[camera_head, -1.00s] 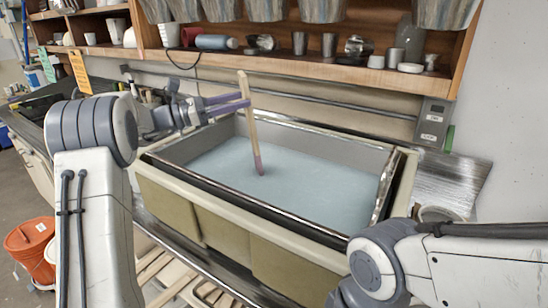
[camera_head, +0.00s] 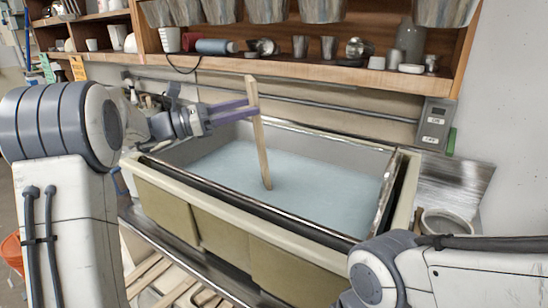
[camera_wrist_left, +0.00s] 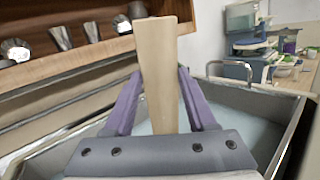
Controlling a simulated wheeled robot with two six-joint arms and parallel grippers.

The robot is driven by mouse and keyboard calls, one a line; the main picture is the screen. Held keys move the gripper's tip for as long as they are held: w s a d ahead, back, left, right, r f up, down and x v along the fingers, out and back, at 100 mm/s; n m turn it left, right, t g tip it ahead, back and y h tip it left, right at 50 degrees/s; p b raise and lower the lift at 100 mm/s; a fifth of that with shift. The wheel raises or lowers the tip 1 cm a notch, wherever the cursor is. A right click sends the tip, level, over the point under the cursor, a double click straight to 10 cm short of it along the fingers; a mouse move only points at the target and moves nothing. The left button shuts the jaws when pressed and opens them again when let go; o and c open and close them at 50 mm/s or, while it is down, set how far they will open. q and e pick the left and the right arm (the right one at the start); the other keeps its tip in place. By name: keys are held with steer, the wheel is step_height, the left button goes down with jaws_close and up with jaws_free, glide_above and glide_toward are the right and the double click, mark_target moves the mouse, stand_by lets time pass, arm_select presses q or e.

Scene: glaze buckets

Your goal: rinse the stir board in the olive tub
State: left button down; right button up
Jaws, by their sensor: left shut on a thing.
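My left gripper (camera_head: 247,108) has purple fingers shut on the upper part of the stir board (camera_head: 262,150), a flat pale wooden stick. The board leans slightly, its lower end in the pale blue liquid of the olive tub (camera_head: 219,235). The wood that shows looks plain; the part under the liquid is hidden. In the left wrist view the board (camera_wrist_left: 157,60) stands between the two fingers (camera_wrist_left: 160,100), over the tub. My right arm shows at the lower right, but its gripper is out of view.
A wooden shelf (camera_head: 300,66) with metal buckets and cups runs along the wall above the tub. A switch box (camera_head: 434,124) hangs at the right. A small round container (camera_head: 443,221) stands right of the tub. A slatted wooden rack (camera_head: 172,285) lies below.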

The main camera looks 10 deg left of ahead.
arm_select(q)
steer(key=shift+w+d+p, duration=0.5)
steer(key=shift+w+d, duration=0.4)
steer(key=shift+w, duration=0.3)
steer(key=s+a+r+p, duration=0.1)
steer(key=s+r+p, duration=0.2)
steer(key=r+p, duration=0.9)
step_height(320, 180, up, 5)
steer(key=shift+s+f, duration=0.1)
steer(key=shift+s, duration=0.05)
stand_by(0.4)
step_height(320, 180, up, 5)
steer(key=p, duration=0.4)
steer(key=shift+p, duration=0.3)
steer(key=shift+a, duration=0.1)
